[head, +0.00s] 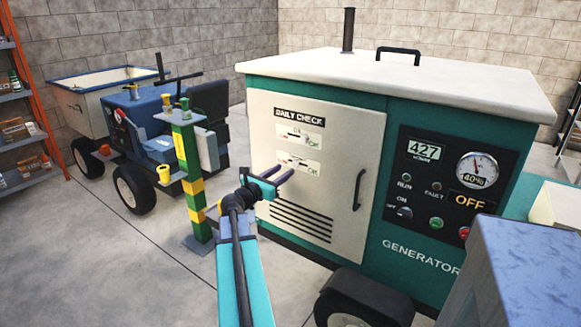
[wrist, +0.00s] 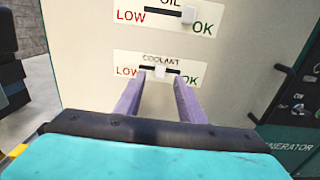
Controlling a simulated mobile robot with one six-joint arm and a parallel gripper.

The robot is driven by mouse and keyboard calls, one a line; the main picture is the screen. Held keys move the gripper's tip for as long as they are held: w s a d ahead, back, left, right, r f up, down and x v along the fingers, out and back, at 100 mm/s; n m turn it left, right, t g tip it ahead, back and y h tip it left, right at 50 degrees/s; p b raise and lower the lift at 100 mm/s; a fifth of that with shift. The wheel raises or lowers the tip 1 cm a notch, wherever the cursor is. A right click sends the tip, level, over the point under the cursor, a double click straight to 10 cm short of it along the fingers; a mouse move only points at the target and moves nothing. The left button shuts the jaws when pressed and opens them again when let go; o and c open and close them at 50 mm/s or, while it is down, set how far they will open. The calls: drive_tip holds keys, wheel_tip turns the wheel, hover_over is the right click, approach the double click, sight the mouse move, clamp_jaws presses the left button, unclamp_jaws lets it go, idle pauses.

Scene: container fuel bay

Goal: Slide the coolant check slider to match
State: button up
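The coolant check strip (wrist: 128,72), marked LOW at left and OK at right, is on the generator's pale door. Its white slider knob (wrist: 160,71) sits near the middle of the dark slot. My gripper (wrist: 160,80) is open, with one purple finger on each side of the knob in the wrist view and gaps between. I cannot tell whether the tips reach the knob's depth. In the head view my gripper (head: 283,172) is in front of the coolant strip (head: 298,161). The oil slider knob (wrist: 189,14) above is at the OK end.
The generator's control panel (head: 439,180) is to the right, with a gauge reading 40% and an OFF display. A door handle (head: 358,189) juts out right of my gripper. A green and yellow post (head: 190,170) stands close at left.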

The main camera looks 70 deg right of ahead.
sight(294, 163)
drive_tip(key=shift+x, duration=3.05)
clamp_jaws()
